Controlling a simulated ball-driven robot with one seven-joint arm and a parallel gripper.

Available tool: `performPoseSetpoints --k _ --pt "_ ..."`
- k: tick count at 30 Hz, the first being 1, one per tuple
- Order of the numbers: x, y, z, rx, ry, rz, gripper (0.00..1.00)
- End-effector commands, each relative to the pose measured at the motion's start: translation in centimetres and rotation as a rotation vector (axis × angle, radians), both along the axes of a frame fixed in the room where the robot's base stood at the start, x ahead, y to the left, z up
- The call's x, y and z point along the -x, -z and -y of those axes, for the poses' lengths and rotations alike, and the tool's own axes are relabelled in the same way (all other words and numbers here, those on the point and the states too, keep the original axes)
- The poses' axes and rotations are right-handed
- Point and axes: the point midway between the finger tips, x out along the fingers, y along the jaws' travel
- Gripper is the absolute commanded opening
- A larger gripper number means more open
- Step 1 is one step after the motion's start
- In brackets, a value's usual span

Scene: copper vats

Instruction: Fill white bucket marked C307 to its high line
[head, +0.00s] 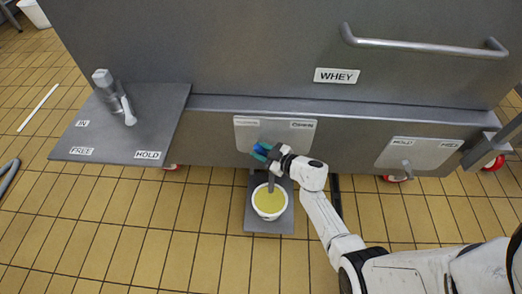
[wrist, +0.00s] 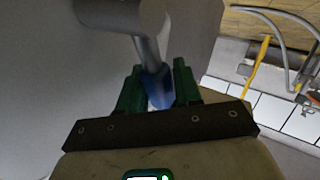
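A white bucket (head: 270,215) stands upright on a grey plate (head: 255,222) below the vat front, with yellowish liquid (head: 270,199) in it. No C307 mark or high line can be read from here. My gripper (head: 262,152) is above and behind the bucket, in front of a light label plate (head: 245,130) on the vat. In the wrist view my gripper (wrist: 157,90) has its green fingers on both sides of a blue grip (wrist: 155,88) at the end of a grey lever (wrist: 149,52), and they appear closed on it. A grey spout crosses over the bucket's far rim.
The steel vat marked WHEY (head: 335,76) fills the back. At left a grey shelf (head: 165,110) marked FREE and HOLD carries a metal lever. Another label plate (head: 405,153) with a small knob is at right. Tiled floor in front is clear.

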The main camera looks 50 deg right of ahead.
Motion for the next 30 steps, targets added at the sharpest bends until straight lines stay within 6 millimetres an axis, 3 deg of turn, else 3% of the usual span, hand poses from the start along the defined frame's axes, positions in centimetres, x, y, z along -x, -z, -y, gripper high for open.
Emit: performPoseSetpoints --k 9,21,30 --pt "0.7 -0.4 0.1 -0.003 0.0 0.002 0.34" --pt "7.6 -2.4 0.6 -0.001 0.003 0.0 0.34" --pt "10.3 -2.9 0.8 -0.001 0.0 0.001 0.34"
